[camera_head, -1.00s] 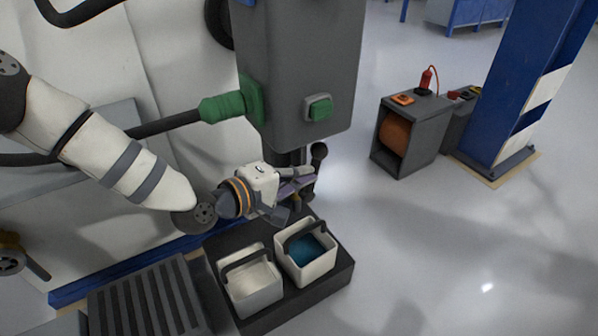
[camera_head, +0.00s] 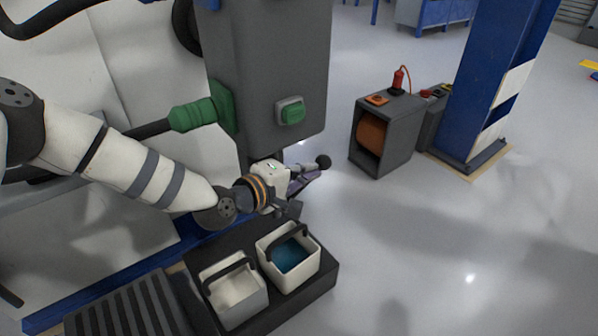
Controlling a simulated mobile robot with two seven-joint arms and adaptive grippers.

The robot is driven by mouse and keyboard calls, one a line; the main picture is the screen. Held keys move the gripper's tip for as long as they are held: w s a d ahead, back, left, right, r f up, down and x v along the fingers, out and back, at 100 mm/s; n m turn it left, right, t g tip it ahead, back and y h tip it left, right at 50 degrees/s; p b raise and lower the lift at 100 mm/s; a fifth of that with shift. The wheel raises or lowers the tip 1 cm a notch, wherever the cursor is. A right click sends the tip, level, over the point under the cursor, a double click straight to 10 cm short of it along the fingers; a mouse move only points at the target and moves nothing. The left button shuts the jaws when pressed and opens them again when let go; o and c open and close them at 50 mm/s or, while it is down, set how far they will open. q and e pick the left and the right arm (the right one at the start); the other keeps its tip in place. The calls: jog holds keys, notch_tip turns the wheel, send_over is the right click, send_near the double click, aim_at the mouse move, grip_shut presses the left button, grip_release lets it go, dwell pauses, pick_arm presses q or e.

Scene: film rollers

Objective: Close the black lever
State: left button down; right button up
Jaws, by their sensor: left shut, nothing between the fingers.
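The black lever (camera_head: 324,161) sits below the grey machine housing, its round black knob sticking out to the right of the housing. My left gripper (camera_head: 307,177) reaches in from the left under the housing, with its white wrist block behind it. Its fingers are shut and empty, just left of and below the knob. They overlap the lever's stem in the picture. I cannot tell whether they touch it. The lever's base is hidden behind my gripper and the housing. My right gripper is not in view.
The grey housing (camera_head: 268,70) has a green button (camera_head: 291,112) and hangs close above my gripper. Two white buckets (camera_head: 233,296) (camera_head: 303,272) stand on a black platform (camera_head: 322,288) below. A grey cabinet (camera_head: 388,140) and blue column stand right; open floor lies between.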

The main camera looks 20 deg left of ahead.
pick_arm(q)
jog(key=shift+w+d+f, duration=0.4)
jog(key=shift+w+f, duration=0.15)
jog(key=shift+f, duration=0.15)
jog(key=shift+w+d+f+g, duration=0.2)
jog(key=shift+g, duration=0.4)
jog(key=shift+w+d+f+y, duration=0.1)
jog(key=shift+w+f+y, duration=0.15)
jog(key=shift+f, duration=0.4)
jog(key=v, duration=1.2)
